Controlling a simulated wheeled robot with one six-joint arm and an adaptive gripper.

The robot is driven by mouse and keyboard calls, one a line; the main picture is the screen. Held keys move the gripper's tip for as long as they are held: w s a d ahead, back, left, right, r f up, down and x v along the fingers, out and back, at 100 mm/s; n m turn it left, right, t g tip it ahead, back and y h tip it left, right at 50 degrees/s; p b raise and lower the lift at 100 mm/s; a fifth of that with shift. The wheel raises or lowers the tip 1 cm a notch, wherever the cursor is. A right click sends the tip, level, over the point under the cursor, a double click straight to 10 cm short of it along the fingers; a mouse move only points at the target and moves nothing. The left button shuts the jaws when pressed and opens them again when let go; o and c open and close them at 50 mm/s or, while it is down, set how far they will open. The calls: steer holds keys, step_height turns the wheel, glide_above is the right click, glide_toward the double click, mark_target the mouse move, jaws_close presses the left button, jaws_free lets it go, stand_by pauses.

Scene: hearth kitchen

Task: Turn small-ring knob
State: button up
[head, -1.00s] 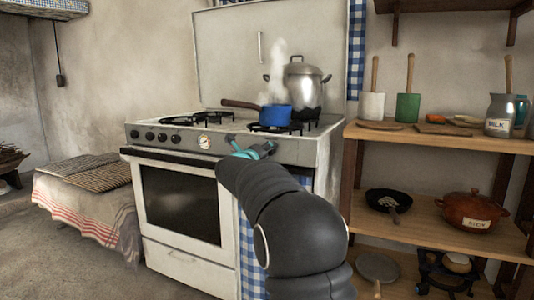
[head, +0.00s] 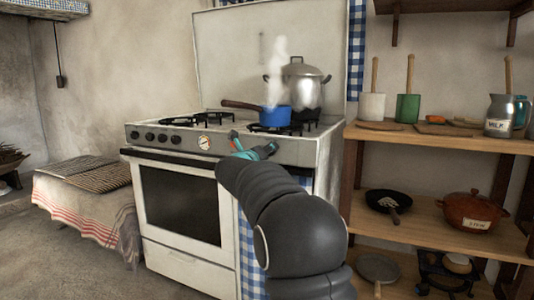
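A white stove (head: 300,150) has several dark knobs (head: 162,137) on the left of its front panel and a round gauge (head: 204,142) to their right. I cannot tell which knob is the small-ring one; part of the panel right of the gauge is hidden by my gripper. My gripper (head: 238,144), teal and dark, is at the panel right of the gauge. A small orange-red patch shows at its tip. Its fingers are too small to tell whether they are open or shut, or touching a knob.
A steaming blue saucepan (head: 275,116) is on a front burner above my gripper, its handle pointing left. A large silver pot (head: 301,84) stands behind it. A wooden shelf (head: 470,142) with jars and pans is at the right. A cloth-covered bench (head: 85,205) is left.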

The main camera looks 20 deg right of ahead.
steer(key=shift+o, duration=0.7)
steer(key=v, duration=1.2)
